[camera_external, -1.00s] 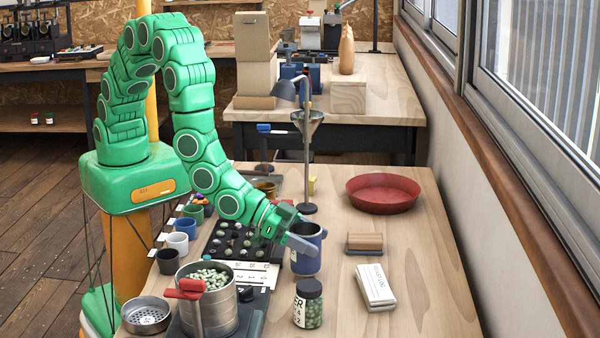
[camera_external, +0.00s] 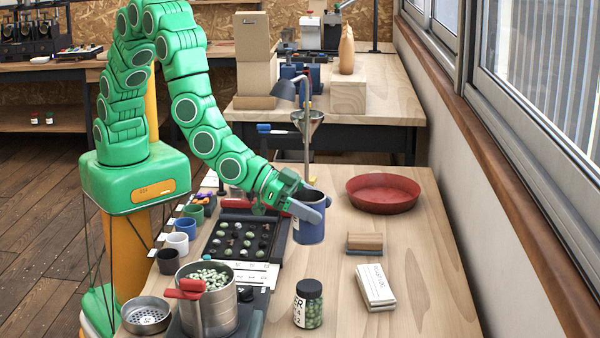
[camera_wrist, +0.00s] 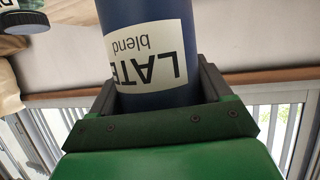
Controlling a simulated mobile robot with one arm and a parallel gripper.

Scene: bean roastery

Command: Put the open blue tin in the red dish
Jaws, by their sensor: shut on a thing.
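The open blue tin (camera_external: 310,232) is upright with its open top showing in the external view. My gripper (camera_external: 308,206) is shut on it near its upper part, and the tin appears to be held above the table. The wrist view shows the tin (camera_wrist: 186,92) between my fingers, with a pale label reading "LATE blend" in part. The red dish (camera_external: 383,200) lies on the table to the right of and behind the tin. It is shallow, round and empty.
A wooden block (camera_external: 364,241), a white box (camera_external: 376,287) and a jar of green beans (camera_external: 308,305) stand on the right and front of the table. A lamp-like stand with a funnel (camera_external: 308,122) rises behind the tin. A black bean tray (camera_external: 276,252) lies left.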

